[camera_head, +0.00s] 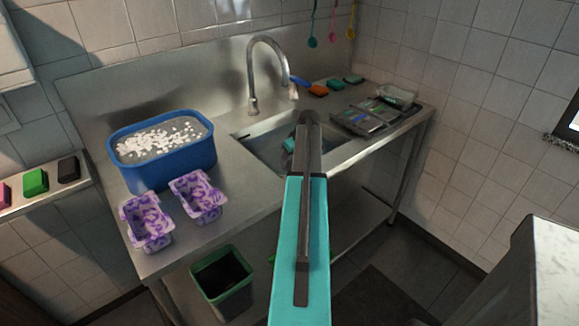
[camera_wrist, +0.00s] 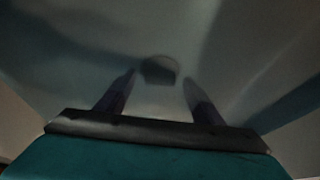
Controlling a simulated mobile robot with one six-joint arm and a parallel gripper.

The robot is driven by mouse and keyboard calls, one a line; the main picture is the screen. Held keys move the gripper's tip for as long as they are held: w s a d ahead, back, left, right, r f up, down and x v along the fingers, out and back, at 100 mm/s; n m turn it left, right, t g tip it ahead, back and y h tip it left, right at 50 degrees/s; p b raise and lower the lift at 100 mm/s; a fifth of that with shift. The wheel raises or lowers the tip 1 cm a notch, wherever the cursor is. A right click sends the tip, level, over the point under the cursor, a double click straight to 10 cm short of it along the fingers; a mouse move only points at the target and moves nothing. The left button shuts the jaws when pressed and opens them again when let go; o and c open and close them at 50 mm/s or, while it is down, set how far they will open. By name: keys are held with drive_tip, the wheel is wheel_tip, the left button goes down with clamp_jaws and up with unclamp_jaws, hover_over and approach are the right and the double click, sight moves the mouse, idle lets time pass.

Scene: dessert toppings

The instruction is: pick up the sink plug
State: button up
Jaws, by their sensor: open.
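A small dark rounded thing (camera_wrist: 160,70), which looks like the sink plug, shows in the wrist view on a pale grey surface. My gripper (camera_wrist: 159,79) is open, with one finger to each side of it in the picture and nothing held. I cannot tell how far the fingertips are from it. In the head view my arm reaches over the metal sink (camera_head: 262,150) and hides much of the basin. The plug and my fingertips do not show there. A teal patch in the basin may be part of my gripper.
A curved faucet (camera_head: 268,42) stands behind the sink. A blue tub (camera_head: 185,165) of white pieces and two purple patterned containers (camera_head: 148,228) (camera_head: 200,200) stand left of it. A dark tray (camera_head: 360,124) and several sponges lie to the right. A green bin (camera_head: 225,283) is below.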

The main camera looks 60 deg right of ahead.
sight(291, 162)
drive_tip(key=shift+c, duration=0.2)
drive_tip(key=c, duration=1.1)
drive_tip(key=shift+r, duration=0.1)
drive_tip(key=shift+r+b, duration=0.8)
drive_tip(key=shift+r, duration=4.15)
